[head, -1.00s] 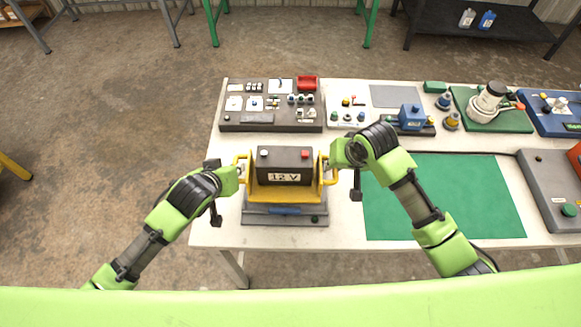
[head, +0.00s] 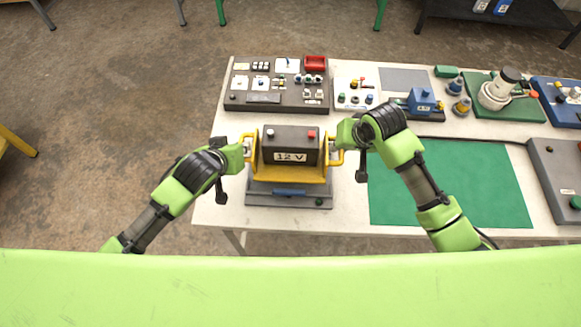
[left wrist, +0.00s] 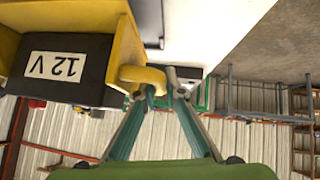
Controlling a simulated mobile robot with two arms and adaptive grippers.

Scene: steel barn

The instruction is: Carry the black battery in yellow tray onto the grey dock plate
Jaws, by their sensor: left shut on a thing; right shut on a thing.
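The black battery (head: 289,140), labelled 12 V, sits upright in the yellow tray (head: 290,174), which has a handle at each side. My left gripper (head: 244,150) is shut on the left handle and my right gripper (head: 338,148) on the right one. The left wrist view shows my left gripper's fingers (left wrist: 162,84) at the yellow handle (left wrist: 142,75), with the battery (left wrist: 62,66) upside down in the picture. A grey plate with a blue bar (head: 288,201), seemingly the dock plate, shows below and in front of the tray. The tray hides its rear, and I cannot tell whether they touch.
A dark control panel (head: 276,105) with a red bin stands behind the battery. A green mat (head: 450,185) lies clear to the right. Small devices (head: 423,100) line the back, near a flat grey rectangle (head: 405,78). A grey box (head: 557,178) stands far right.

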